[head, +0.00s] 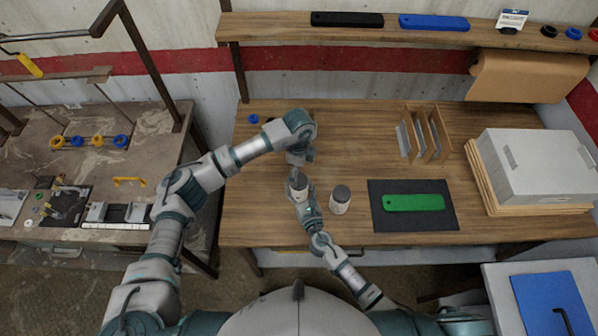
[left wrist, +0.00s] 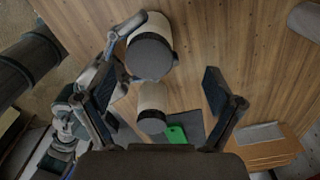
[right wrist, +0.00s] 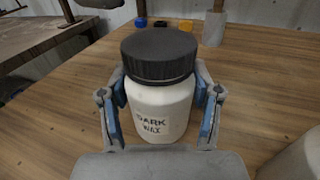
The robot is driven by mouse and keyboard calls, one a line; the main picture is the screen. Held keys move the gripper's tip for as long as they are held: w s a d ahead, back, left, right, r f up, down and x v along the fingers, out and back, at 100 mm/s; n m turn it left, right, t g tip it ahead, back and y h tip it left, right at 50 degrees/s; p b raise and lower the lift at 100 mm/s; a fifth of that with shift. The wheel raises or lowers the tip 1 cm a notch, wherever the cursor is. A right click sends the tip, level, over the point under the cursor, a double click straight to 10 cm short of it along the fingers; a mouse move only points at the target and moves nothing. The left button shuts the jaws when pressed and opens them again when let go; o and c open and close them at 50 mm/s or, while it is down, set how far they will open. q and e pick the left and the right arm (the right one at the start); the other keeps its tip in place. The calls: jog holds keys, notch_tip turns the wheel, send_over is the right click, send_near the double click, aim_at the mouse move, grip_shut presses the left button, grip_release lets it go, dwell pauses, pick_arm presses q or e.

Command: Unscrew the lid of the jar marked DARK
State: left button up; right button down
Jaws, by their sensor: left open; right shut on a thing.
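The jar marked DARK WAX (right wrist: 158,112) is white with a black ribbed lid (right wrist: 158,53), which sits on it. The jar stands upright in the right wrist view, and in the head view (head: 299,192) it is near the bench's front edge. My right gripper (right wrist: 160,118) is shut around its body, one finger on each side. My left gripper (head: 300,157) is open and empty, just behind the jar in the head view. In the left wrist view the lid (left wrist: 150,56) shows ahead of the open fingers (left wrist: 160,82), nearer the left one.
A second dark-lidded jar (head: 340,201) stands close to the right. A dark mat (head: 412,220) with a green bar (head: 413,202) lies beyond it.

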aim_at(299, 180)
pick_arm(q)
jog(key=shift+r, duration=0.8)
jog(key=shift+c, duration=1.2)
jog(key=m, duration=0.6)
jog(key=shift+s+d+r, duration=0.1)
jog(key=shift+r, duration=0.3)
jog(key=m, duration=0.5)
jog(key=shift+r, duration=0.25)
jog(key=m, duration=0.3)
jog(key=shift+s+r, duration=0.15)
jog(key=m, duration=0.5)
jog(key=shift+r, duration=0.25)
jog(key=m, duration=0.3)
jog(key=shift+s+r, duration=0.1)
jog(key=shift+r, duration=0.05)
jog(key=m, duration=0.4)
jog(key=shift+s+r+m, duration=0.15)
jog(key=shift+r+m, duration=0.05)
jog(key=shift+m, duration=0.2)
jog(key=m, duration=0.4)
jog(key=shift+s+r, duration=0.1)
jog(key=shift+r, duration=0.05)
jog(key=shift+m, duration=0.5)
jog(key=shift+f, duration=0.35)
notch_tip(299, 180, down, 7)
jog(key=shift+f, duration=0.15)
